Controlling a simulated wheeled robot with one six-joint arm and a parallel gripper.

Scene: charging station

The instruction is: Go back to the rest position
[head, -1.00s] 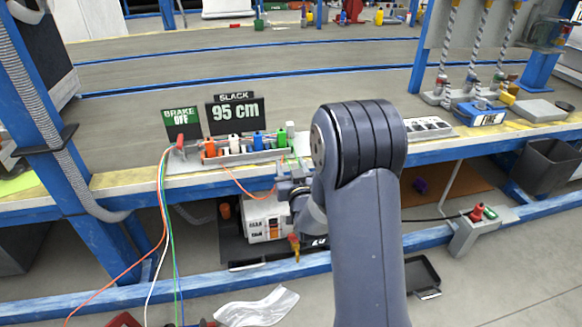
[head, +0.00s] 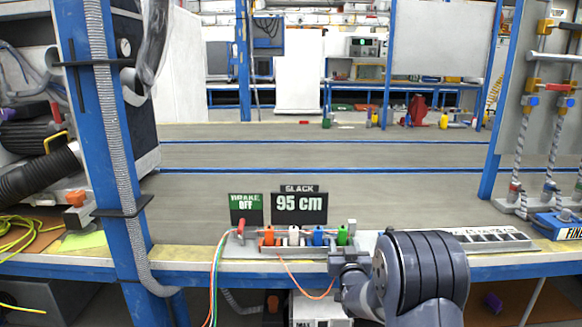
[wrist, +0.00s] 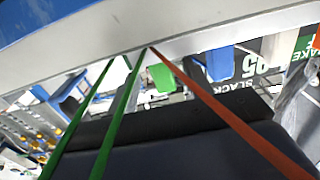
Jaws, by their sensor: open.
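My arm (head: 425,275) rises at the lower right of the head view, bent low in front of the bench edge. My gripper (head: 350,268) shows small and partly hidden at its left, just below the connector row. It is open, and I see nothing held in it. The connector block (head: 285,250) on the bench edge carries orange (head: 269,237), white (head: 294,237), blue (head: 318,236) and green (head: 342,236) connectors. In the wrist view, green (wrist: 120,120) and orange (wrist: 225,110) cables cross close to the camera, and the fingertips cannot be made out.
A white box (head: 318,310) sits under the bench. The bench top (head: 330,150) behind the signs is clear.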

